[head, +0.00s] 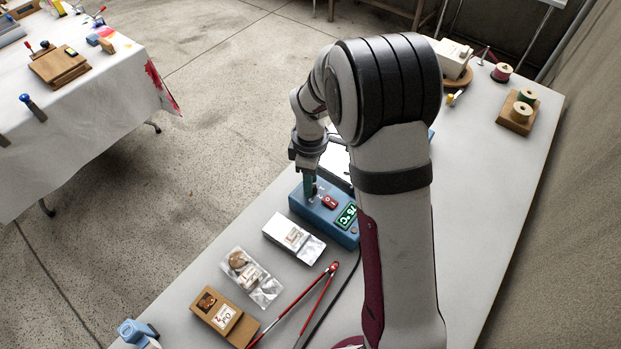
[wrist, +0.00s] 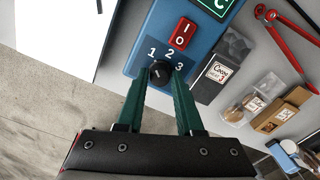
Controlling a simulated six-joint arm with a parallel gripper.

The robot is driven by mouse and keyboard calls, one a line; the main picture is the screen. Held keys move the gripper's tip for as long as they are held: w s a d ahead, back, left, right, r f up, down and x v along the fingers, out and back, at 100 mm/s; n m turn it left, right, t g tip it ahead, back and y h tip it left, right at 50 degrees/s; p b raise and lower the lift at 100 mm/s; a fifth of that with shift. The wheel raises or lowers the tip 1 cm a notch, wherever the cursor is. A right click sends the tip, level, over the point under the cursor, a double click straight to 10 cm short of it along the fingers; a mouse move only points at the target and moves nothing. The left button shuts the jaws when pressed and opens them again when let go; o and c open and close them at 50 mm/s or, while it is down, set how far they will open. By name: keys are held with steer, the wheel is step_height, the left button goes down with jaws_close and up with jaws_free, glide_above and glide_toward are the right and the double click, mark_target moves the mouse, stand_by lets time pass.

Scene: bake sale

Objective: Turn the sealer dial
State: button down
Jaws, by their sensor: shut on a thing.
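The blue sealer (head: 296,205) stands on the grey table, with a red I/O switch (head: 329,202) and a green display reading 75 °C (head: 347,216). In the wrist view the sealer (wrist: 150,36) shows the numbers 1, 2 and 3 around a black dial (wrist: 160,70). My gripper (wrist: 160,76) has its green fingertips on either side of the dial and is shut on it. In the head view my gripper (head: 310,188) comes down onto the sealer's left part and hides the dial. I cannot tell for certain which number the dial's mark points to.
A white packet (head: 290,236), a clear bag of baked goods (head: 248,272), a brown box (head: 222,318) and red tongs (head: 300,302) lie in front of the sealer. A white sheet (wrist: 50,35) is beside it. Spools (head: 518,112) stand far right.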

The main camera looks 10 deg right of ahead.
steer(key=c, duration=0.8)
jaws_free()
steer(key=shift+c, duration=0.2)
step_height(320, 180, up, 16)
